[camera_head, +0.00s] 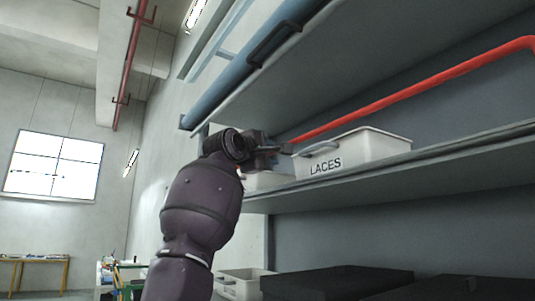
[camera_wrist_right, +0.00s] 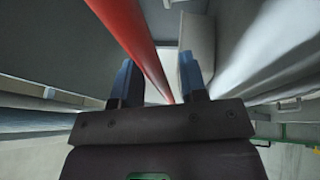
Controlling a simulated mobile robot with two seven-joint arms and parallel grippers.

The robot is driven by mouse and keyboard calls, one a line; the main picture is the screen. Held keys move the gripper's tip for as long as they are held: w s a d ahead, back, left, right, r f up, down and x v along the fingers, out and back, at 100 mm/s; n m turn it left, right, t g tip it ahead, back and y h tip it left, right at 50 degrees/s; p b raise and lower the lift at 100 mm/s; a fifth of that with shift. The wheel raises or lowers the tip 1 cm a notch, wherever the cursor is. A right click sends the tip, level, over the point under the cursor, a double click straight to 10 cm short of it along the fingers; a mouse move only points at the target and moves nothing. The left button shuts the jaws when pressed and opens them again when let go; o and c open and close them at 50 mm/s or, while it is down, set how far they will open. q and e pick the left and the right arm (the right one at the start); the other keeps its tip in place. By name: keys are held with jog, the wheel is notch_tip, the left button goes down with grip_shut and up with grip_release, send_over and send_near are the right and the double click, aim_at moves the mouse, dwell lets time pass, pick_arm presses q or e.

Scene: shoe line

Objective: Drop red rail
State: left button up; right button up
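The red rail (camera_head: 420,88) is a long thin bar in the head view. It slopes down to the left above the shelf, from a bent end at the right edge to my right gripper (camera_head: 285,149). In the right wrist view the red rail (camera_wrist_right: 140,42) runs between the two blue-tipped fingers of my right gripper (camera_wrist_right: 157,70). The fingers are apart, with a visible gap on each side of the rail. Whether the rail lies between them in depth is hard to tell. My left gripper is not in view.
A white bin marked LACES (camera_head: 370,148) stands on the shelf (camera_head: 440,160) beside my gripper, under the rail. Another white bin (camera_head: 262,181) is partly hidden by my arm. An upper shelf (camera_head: 370,50) hangs above. Dark boxes (camera_head: 335,282) lie lower down.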

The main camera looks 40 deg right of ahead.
jog(key=shift+c, duration=0.3)
grip_shut()
jog(key=shift+a, duration=0.1)
jog(key=a+n+t+h+b, duration=0.1)
jog(key=a+f+n+t+h+b, duration=0.1)
jog(key=a+b, duration=0.1)
jog(key=a+n+t+h+b, duration=0.1)
jog(key=a+h+b, duration=0.1)
jog(key=shift+w+a+f+n+t, duration=0.2)
jog(key=shift+w+f+n+t, duration=0.1)
jog(key=shift+n, duration=0.1)
dwell(0.4)
